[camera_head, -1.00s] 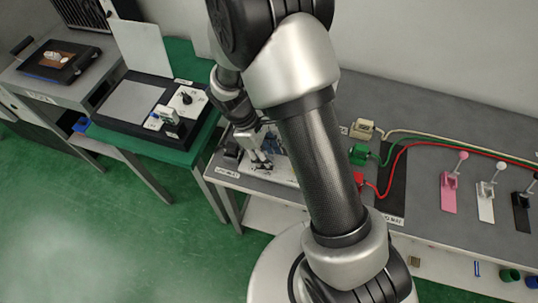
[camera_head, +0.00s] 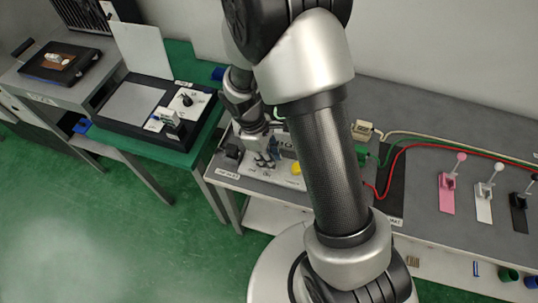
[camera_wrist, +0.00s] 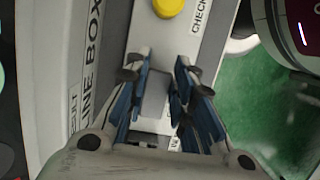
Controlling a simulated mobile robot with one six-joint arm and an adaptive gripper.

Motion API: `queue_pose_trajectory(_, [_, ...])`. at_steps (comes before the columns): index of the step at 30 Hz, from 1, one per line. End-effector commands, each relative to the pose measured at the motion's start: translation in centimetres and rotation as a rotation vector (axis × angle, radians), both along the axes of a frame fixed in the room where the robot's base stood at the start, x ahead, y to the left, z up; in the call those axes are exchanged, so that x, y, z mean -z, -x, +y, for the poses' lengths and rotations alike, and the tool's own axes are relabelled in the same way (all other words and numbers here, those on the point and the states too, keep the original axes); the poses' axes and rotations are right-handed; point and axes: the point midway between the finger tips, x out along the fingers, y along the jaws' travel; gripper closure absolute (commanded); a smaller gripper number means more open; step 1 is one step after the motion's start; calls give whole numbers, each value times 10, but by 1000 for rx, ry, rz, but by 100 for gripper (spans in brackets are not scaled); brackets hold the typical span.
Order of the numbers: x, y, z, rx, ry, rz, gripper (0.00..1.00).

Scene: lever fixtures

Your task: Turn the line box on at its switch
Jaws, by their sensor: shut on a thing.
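The line box (camera_wrist: 105,75) is a white unit with "LINE BOX" lettering, seen close in the wrist view. In the head view its white front panel (camera_head: 288,180) is partly hidden by my arm. A grey block-like switch handle (camera_wrist: 155,95) stands between my fingers in the wrist view. My gripper (camera_wrist: 162,80) has its blue-padded fingers on either side of this handle and is shut on it. In the head view my gripper (camera_head: 265,160) is down at the box. Whether the switch is on or off cannot be told.
A yellow button (camera_wrist: 168,7) sits on the same panel beside a "CHECK" label; it also shows in the head view (camera_head: 297,168). A dark block (camera_head: 231,153) stands left of the gripper. Pink (camera_head: 447,195), white and black lever fixtures stand at right, with cables behind.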

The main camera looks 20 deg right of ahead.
Motion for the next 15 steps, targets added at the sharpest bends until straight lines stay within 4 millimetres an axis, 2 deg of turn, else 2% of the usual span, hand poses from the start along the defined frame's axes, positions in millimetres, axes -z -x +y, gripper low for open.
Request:
queue_pose_trajectory(7, [1,7,-4,10,-171,-113,100])
queue_pose_trajectory(15, [6,6,-5,4,-247,-172,100])
